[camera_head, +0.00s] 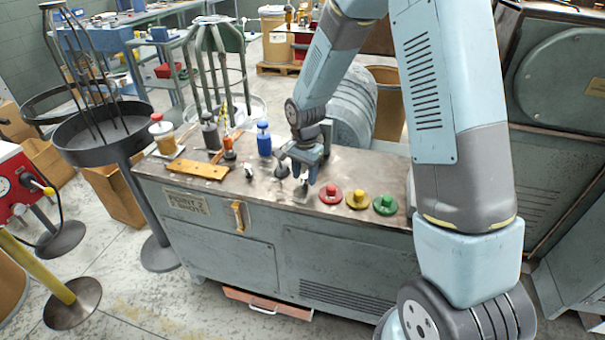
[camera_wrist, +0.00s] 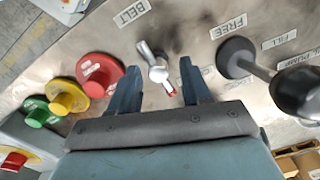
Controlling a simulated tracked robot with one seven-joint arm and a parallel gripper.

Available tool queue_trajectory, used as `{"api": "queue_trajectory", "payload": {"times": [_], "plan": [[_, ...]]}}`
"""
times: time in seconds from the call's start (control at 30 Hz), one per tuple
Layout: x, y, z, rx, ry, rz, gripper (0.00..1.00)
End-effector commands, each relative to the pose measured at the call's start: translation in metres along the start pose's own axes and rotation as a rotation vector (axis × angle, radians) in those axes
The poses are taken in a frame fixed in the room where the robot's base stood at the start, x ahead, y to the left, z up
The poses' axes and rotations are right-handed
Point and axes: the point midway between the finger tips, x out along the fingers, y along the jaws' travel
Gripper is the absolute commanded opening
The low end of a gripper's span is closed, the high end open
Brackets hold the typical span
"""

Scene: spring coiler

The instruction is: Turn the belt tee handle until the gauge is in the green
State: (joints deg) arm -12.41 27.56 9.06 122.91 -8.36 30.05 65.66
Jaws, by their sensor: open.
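The belt tee handle (camera_wrist: 155,62) is a small metal handle with a red-marked tip, standing on the bench top beside the BELT label (camera_wrist: 131,12) in the wrist view. My gripper (camera_wrist: 160,66) is open, with one finger on each side of the handle and gaps visible between fingers and handle. In the head view my gripper (camera_head: 304,178) points down just above the bench top (camera_head: 335,165), where it largely hides the handle. I cannot make out a gauge with a green zone in either view.
A black-based lever with a dark ball knob (camera_wrist: 297,90) stands close by, near the FREE label (camera_wrist: 228,26). Red (camera_head: 331,194), yellow (camera_head: 358,198) and green (camera_head: 386,204) buttons sit on the other side. Bottles and an orange plate (camera_head: 196,170) occupy the bench's left end.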

Motion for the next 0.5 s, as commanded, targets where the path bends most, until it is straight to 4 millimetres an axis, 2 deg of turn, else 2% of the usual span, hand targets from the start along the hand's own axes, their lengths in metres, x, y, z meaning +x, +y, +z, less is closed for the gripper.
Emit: {"api": "queue_trajectory", "payload": {"times": [0.17, 0.5], "plan": [[0.0, -0.0001, 0.0002, 0.0, 0.0, 0.0, 0.48], [-0.0002, -0.0003, 0.0004, -0.001, 0.0, 0.0, 0.16]]}}
